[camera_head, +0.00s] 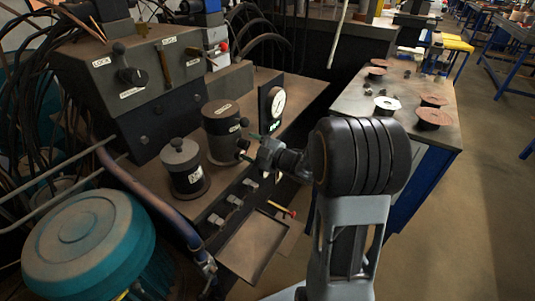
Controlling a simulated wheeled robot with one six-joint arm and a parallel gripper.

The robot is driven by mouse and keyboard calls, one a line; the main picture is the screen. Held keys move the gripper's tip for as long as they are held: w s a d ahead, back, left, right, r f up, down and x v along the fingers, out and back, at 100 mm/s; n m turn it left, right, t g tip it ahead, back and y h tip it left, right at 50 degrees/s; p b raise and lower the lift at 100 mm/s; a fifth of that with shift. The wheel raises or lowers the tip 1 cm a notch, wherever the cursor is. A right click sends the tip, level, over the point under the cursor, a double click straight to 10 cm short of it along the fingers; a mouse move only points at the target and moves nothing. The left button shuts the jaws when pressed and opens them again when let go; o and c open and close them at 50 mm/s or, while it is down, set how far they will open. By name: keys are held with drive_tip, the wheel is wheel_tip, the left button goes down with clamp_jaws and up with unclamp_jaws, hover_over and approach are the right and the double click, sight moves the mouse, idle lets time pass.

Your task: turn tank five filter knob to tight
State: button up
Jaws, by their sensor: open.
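Two dark cylindrical tanks stand on the bench: a larger one (222,136) with a label on its lid, and a smaller one (184,170) with a round knob (177,144) on top and a label on its side. Small dark knobs sit at the larger tank's right side; one of them (242,144) is right by my gripper (249,147). The labels are too small to read, so I cannot tell which tank is five. My gripper is open, with its greenish fingertips by the right side of the larger tank. I cannot tell whether it touches the knob.
A grey control box (125,75) with levers stands behind the tanks. A round gauge (277,103) stands behind my gripper. Several small switches line the bench front above a metal tray (253,247). A teal round vessel (88,240) is at lower left. Another table (395,90) holds flap discs at right.

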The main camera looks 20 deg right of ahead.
drive_tip(key=p+v, duration=0.1)
drive_tip(key=v, duration=1.2)
drive_tip(key=w+d+f+m+g+h, duration=0.2)
drive_tip(key=d+f+m+h, duration=0.4)
drive_tip(key=d+m+h, duration=0.3)
drive_tip(key=s+d+r+m+g+h+p, duration=0.3)
drive_tip(key=s+m+g+h+p, duration=0.2)
drive_tip(key=h, duration=0.1)
drive_tip(key=s+a+r+m+g+y+p, duration=0.1)
drive_tip(key=s+a+r+g+y+p, duration=0.1)
drive_tip(key=s+a+r+p, duration=0.2)
drive_tip(key=s+a+r+m+g+y+p, duration=0.1)
drive_tip(key=s+a+r+p, duration=0.3)
drive_tip(key=a+r+p, duration=0.7)
drive_tip(key=a+r+g+y, duration=0.1)
drive_tip(key=a+r, duration=0.5)
drive_tip(key=r, duration=0.2)
drive_tip(key=shift+s+a, duration=0.15)
drive_tip(key=shift+c, duration=0.2)
